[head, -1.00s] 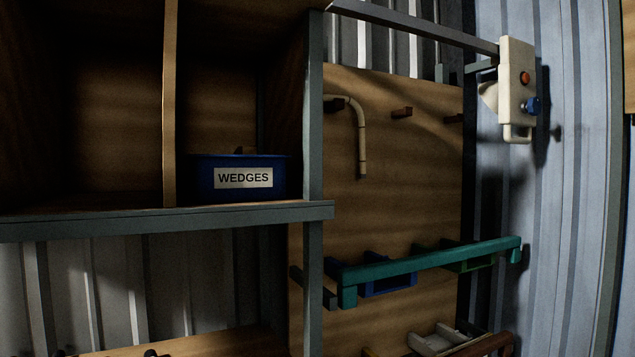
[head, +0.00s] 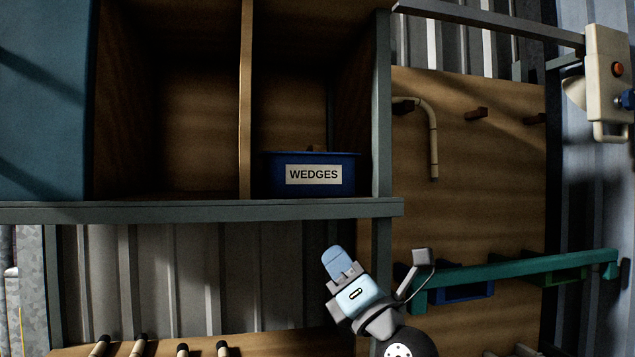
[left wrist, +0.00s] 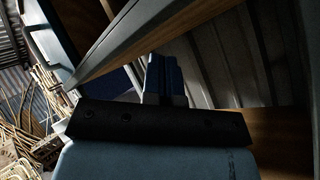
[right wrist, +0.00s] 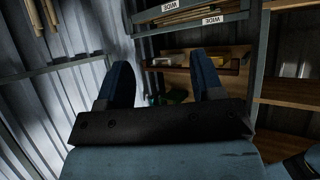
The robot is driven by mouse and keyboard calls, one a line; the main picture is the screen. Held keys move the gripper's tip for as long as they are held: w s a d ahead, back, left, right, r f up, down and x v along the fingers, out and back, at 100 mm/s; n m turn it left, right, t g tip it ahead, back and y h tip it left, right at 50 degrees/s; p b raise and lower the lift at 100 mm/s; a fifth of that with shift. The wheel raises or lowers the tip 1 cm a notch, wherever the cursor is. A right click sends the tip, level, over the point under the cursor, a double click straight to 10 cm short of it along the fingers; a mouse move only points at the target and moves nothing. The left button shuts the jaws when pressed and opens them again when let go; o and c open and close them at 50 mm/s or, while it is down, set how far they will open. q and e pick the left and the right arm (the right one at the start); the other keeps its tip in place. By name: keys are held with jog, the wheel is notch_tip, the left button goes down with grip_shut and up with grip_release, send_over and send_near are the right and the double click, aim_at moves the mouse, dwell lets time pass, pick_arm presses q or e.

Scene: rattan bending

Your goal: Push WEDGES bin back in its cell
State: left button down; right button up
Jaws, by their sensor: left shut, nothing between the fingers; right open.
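The blue WEDGES bin (head: 347,183) sits upright in the right-hand shelf cell, its white label facing me. Its front is near the shelf's front edge; how far back it reaches is hidden. My left gripper (head: 335,263) is below and in front of the shelf edge, apart from the bin. Its fingers are shut together and empty, as the left wrist view (left wrist: 164,76) also shows. My right gripper (right wrist: 164,78) is open and empty in the right wrist view, facing other shelves, and is outside the head view.
A grey shelf edge (head: 200,211) runs between the bin and my left gripper. A wooden divider (head: 246,100) and a grey post (head: 382,110) flank the cell. The neighbouring cell (head: 198,110) is empty. A teal bar (head: 520,272) stands to the right.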

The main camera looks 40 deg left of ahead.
pick_arm(q)
notch_tip(320, 180, up, 9)
jog(key=s+n+h+b, duration=0.1)
jog(key=s+n+h, duration=0.2)
jog(key=n+h, duration=0.2)
jog(key=m+t+h, duration=0.1)
jog(key=t+h, duration=0.3)
jog(key=h, duration=0.1)
send_near(310, 170)
jog(key=p+x, duration=0.2)
jog(key=x, duration=0.4)
jog(key=shift+w+a+r, duration=0.15)
jog(key=shift+w+a, duration=0.1)
jog(key=shift+w, duration=0.05)
jog(key=shift+w+a+p, duration=0.25)
jog(key=shift+a+p, duration=0.05)
pick_arm(e)
jog(key=shift+s+a, duration=0.3)
jog(key=shift+s, duration=0.25)
jog(key=shift+s+a, duration=0.25)
jog(key=shift+s, duration=0.3)
jog(key=shift+r, duration=0.15)
